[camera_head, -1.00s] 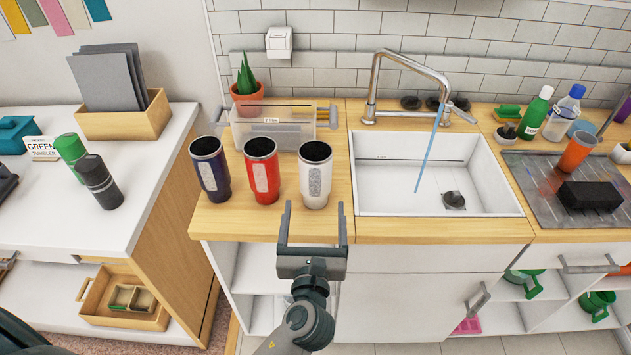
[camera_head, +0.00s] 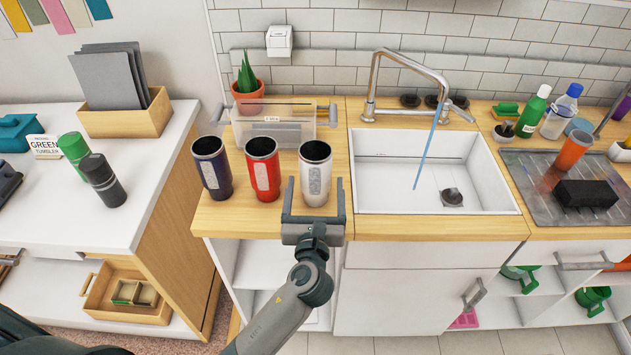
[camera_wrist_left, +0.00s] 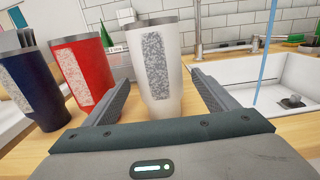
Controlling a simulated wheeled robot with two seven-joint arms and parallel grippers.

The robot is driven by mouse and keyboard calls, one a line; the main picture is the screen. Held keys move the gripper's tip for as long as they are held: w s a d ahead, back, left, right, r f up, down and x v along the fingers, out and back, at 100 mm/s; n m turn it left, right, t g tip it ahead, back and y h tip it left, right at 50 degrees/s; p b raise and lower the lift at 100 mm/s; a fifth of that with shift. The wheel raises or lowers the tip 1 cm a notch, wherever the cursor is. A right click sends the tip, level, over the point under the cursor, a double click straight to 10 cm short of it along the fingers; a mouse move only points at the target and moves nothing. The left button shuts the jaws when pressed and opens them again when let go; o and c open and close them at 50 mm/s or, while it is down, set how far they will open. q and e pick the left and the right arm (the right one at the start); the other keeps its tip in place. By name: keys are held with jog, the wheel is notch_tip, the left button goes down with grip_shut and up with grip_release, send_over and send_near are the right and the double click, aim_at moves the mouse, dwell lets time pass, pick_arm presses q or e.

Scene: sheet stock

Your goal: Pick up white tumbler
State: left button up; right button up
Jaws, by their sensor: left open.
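The white tumbler (camera_head: 315,173) stands upright on the wooden counter, the rightmost of three tumblers, left of the sink. It has a grey speckled panel and also shows in the left wrist view (camera_wrist_left: 157,68). My left gripper (camera_head: 314,200) is open and empty, with one finger to each side of the white tumbler's front. In the left wrist view the tumbler stands between and just beyond the fingertips (camera_wrist_left: 160,80). I cannot tell whether the fingers touch it. My right gripper is not in view.
A red tumbler (camera_head: 263,170) stands close on the left, with a dark blue tumbler (camera_head: 212,168) beyond it. A clear bin (camera_head: 272,130) and a potted plant (camera_head: 247,82) are behind. The sink (camera_head: 425,170) with running water is on the right.

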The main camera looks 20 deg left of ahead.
aim_at(318, 174)
pick_arm(q)
jog(key=shift+p+x, duration=0.4)
jog(key=shift+x, duration=1.4)
jog(key=shift+r, duration=0.1)
jog(key=c, duration=1.3)
jog(key=shift+c, duration=0.2)
jog(key=shift+r, duration=0.6)
jog(key=r, duration=0.3)
jog(key=shift+s+d+r, duration=0.1)
jog(key=shift+d, duration=0.2)
jog(key=s+d+r+b, duration=0.2)
jog(key=d+r, duration=0.4)
jog(key=d, duration=0.4)
jog(key=shift+s+d+r, duration=0.3)
jog(key=shift+s+r, duration=0.05)
jog(key=shift+s, duration=0.2)
